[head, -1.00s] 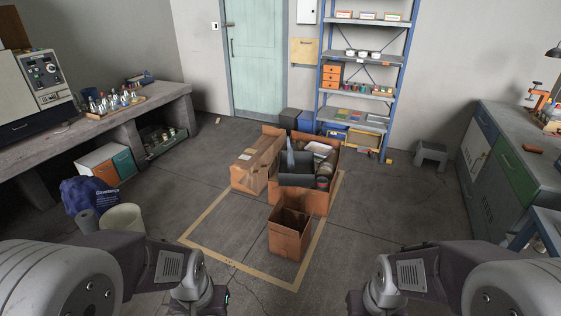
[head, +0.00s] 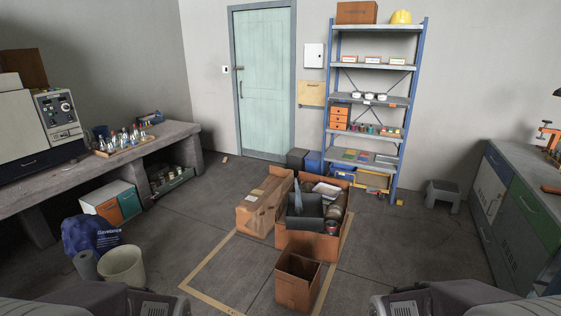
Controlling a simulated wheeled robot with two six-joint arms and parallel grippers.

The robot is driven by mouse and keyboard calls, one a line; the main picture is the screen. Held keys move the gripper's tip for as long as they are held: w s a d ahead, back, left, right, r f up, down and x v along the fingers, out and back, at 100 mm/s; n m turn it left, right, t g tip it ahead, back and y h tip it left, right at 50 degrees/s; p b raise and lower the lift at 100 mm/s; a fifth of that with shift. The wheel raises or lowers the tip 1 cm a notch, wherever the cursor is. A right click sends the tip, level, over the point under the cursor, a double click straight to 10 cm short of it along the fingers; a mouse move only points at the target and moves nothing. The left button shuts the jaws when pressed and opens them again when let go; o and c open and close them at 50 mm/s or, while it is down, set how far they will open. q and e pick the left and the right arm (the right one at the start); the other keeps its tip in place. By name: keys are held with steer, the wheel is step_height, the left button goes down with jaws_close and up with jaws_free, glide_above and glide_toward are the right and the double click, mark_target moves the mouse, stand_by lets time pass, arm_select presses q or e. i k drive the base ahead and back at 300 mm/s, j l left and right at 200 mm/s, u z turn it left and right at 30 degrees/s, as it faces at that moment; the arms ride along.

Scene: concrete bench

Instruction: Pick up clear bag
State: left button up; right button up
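I cannot clearly make out a clear bag. The large open cardboard box (head: 308,246) on the floor holds a dark grey bin (head: 303,210), a pale pointed item (head: 297,190), a whitish item (head: 327,190) and some cans. The whitish item is too small to identify. A blue bag (head: 90,236) with pale lettering, not clear, sits on the floor at the left. Only parts of my two arms show at the bottom corners; both grippers are out of view.
A white bucket (head: 123,266) is at lower left. Benches flank both sides; a shelf rack (head: 375,103) stands behind.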

mark_target(299, 205)
steer(key=i+j+u, duration=0.3)
steer(key=i+u, duration=0.2)
steer(key=i, duration=0.6)
steer(key=i+l+u, duration=0.15)
steer(key=i+u, duration=0.35)
steer(key=i, duration=0.65)
steer(key=i+z, duration=0.7)
steer(key=i, duration=0.15)
steer(key=i+j+z, duration=0.35)
steer(key=i+l+z, duration=0.15)
steer(key=i+z, duration=0.75)
steer(key=i, duration=0.15)
